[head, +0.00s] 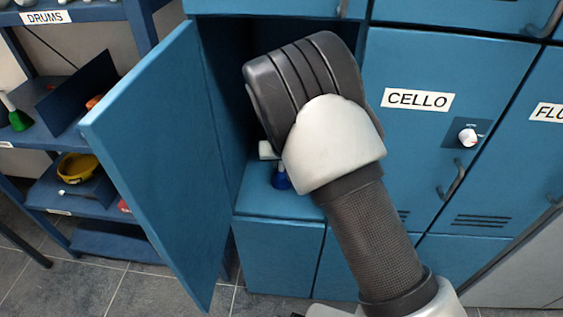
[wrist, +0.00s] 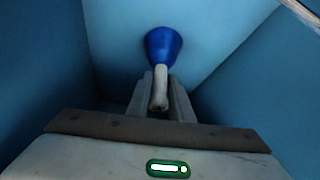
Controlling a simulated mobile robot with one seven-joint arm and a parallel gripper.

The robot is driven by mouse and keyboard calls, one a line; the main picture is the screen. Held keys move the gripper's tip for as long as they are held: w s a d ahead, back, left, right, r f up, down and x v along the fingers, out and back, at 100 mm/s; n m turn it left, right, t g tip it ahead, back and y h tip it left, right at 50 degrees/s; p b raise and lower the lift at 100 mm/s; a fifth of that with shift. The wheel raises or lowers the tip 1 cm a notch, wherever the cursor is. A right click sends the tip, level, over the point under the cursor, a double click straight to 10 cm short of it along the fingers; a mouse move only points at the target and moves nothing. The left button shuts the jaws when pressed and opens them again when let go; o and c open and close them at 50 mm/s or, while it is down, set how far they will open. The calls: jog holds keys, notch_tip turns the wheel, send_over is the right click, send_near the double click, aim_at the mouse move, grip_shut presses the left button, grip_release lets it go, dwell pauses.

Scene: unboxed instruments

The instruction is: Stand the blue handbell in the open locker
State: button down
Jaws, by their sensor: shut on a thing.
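The blue handbell (head: 281,180) is inside the open locker (head: 258,204), low over or on its floor, partly hidden behind my arm in the head view. In the wrist view the blue handbell (wrist: 162,46) has its blue cup away from me and its pale handle towards me, between my fingers. My gripper (wrist: 160,92) is shut on the handle. In the head view only a pale bit of my gripper (head: 268,150) shows beside my arm. I cannot tell whether the cup's rim touches the floor.
The locker's blue door (head: 155,150) stands open on the left. A closed locker labelled CELLO (head: 417,100) with a handle and dial is on the right. A shelf rack (head: 60,140) at far left holds a green bell (head: 19,120) and a yellow item (head: 77,167).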

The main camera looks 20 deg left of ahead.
jog(key=c, duration=1.6)
grip_release()
jog(key=shift+f, duration=0.1)
jog(key=shift+o, duration=0.2)
jog(key=shift+s+r+p, duration=0.15)
jog(key=shift+r+p, duration=0.15)
jog(key=shift+r, duration=0.25)
jog(key=p+v, duration=0.2)
jog(key=v, duration=0.9)
jog(key=shift+s+r, duration=0.1)
